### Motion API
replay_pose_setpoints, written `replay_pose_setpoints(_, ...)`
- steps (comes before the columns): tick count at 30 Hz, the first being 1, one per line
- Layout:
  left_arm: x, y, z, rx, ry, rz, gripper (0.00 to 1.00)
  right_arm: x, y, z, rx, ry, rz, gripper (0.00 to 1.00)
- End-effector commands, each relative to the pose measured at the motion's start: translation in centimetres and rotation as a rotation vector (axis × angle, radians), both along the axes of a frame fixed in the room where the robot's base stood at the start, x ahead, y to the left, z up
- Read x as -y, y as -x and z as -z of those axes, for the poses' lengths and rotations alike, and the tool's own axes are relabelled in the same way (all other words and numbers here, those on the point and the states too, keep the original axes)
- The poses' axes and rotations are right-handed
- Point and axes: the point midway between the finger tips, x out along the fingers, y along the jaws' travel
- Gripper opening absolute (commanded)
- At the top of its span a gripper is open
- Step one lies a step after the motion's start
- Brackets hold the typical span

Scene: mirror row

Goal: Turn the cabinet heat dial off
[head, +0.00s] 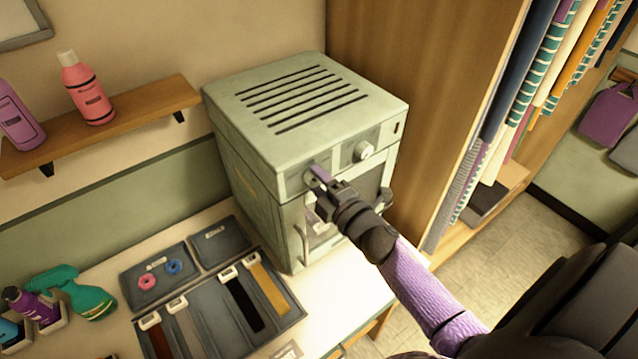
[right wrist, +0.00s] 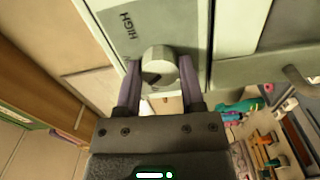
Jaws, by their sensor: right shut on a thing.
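The pale green cabinet (head: 240,140) stands on the counter, with slots in its top and a control strip along its upper front. My right gripper (head: 320,177) is at the left end of that strip and mostly hides the dial there. In the right wrist view, my right gripper (right wrist: 160,82) is shut on a round pale dial (right wrist: 158,62), one purple finger on each side. A dark mark shows on the dial's face, and the word HIGH is printed beside it. My left gripper is not in view.
A second pale knob (head: 364,151) sits further right on the strip. A door handle (head: 301,243) is below. A wooden panel (head: 420,90) stands close on the right.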

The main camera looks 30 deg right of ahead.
Motion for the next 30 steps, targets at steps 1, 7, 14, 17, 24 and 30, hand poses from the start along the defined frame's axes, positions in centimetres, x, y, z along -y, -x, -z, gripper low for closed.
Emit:
replay_pose_setpoints(1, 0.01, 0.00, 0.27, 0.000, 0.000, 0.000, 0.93, -0.01, 0.02, 0.20, 0.001, 0.039, 0.000, 0.00)
replay_pose_setpoints(7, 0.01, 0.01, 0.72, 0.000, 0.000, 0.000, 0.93, -0.02, 0.02, 0.17, 0.013, 0.187, -0.001, 0.00)
replay_pose_setpoints(14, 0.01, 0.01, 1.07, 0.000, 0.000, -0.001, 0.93, 0.00, 0.03, 0.16, 0.021, 0.305, 0.000, 0.00)
replay_pose_setpoints(17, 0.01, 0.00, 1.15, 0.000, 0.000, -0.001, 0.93, -0.02, 0.03, 0.13, 0.024, 0.337, 0.000, 0.00)
replay_pose_setpoints(24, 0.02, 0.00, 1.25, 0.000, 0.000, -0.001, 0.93, -0.03, 0.04, 0.10, 0.027, 0.376, -0.001, 0.00)
replay_pose_setpoints(30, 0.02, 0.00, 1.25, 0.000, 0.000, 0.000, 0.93, -0.03, 0.04, 0.10, 0.027, 0.381, -0.001, 0.00)
